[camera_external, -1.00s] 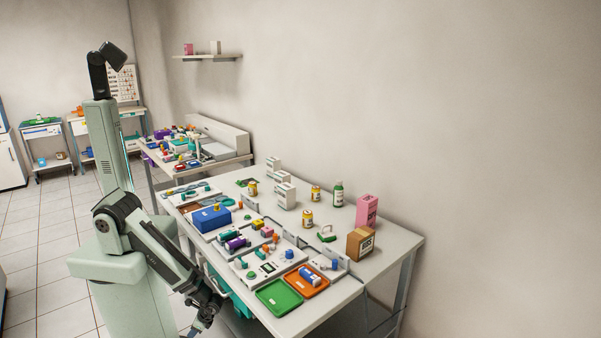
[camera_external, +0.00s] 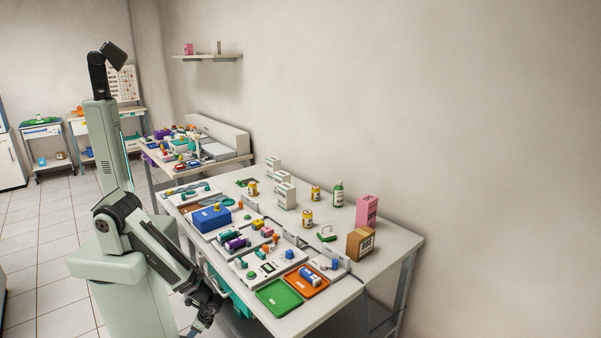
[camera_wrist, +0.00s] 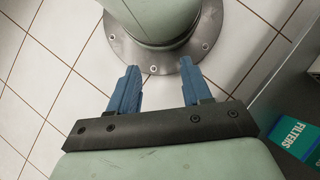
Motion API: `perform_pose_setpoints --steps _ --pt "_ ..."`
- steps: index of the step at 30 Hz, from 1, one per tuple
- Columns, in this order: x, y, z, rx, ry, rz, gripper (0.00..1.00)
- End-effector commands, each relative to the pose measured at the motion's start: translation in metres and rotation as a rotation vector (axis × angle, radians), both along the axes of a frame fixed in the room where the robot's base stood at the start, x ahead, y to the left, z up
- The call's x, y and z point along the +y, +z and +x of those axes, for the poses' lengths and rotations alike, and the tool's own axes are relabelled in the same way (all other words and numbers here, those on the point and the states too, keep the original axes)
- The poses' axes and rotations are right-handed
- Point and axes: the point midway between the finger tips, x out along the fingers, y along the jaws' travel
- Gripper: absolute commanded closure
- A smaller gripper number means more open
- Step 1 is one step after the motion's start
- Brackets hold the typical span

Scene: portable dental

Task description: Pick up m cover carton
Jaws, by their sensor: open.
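I cannot tell which carton is the m cover carton, as the labels are too small to read. Candidates on the table are a brown carton (camera_external: 359,244) near the right end, a taller pink carton (camera_external: 367,211) behind it, and several white cartons (camera_external: 286,193) farther back. My gripper (camera_external: 201,327) hangs low beside the table's front edge, apart from all these cartons. In the wrist view, my gripper (camera_wrist: 160,78) has its two blue fingers apart with nothing between them, over the tiled floor and my base.
The table (camera_external: 402,243) also holds green (camera_external: 279,297) and orange trays, a blue box (camera_external: 211,218), bottles and small parts. A teal box marked FILTERS (camera_wrist: 296,138) shows low at the right of the wrist view. A wall shelf (camera_external: 207,57) holds small boxes.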

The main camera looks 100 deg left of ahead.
Motion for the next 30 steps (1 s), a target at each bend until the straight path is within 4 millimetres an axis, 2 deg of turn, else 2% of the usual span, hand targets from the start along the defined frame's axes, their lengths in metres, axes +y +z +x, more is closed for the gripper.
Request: perform_pose_setpoints --steps 2,15,25,28,30 --pt "0.0 0.0 0.0 0.0 0.0 0.0 0.43" --pt "0.0 0.0 0.0 0.0 0.0 0.0 0.01" --pt "-0.001 -0.004 0.006 -0.022 -0.029 0.001 0.0" --pt "-0.003 -0.015 0.022 -0.082 -0.108 -0.001 0.0" --pt "-0.008 -0.025 0.039 -0.146 -0.194 -0.003 0.0"
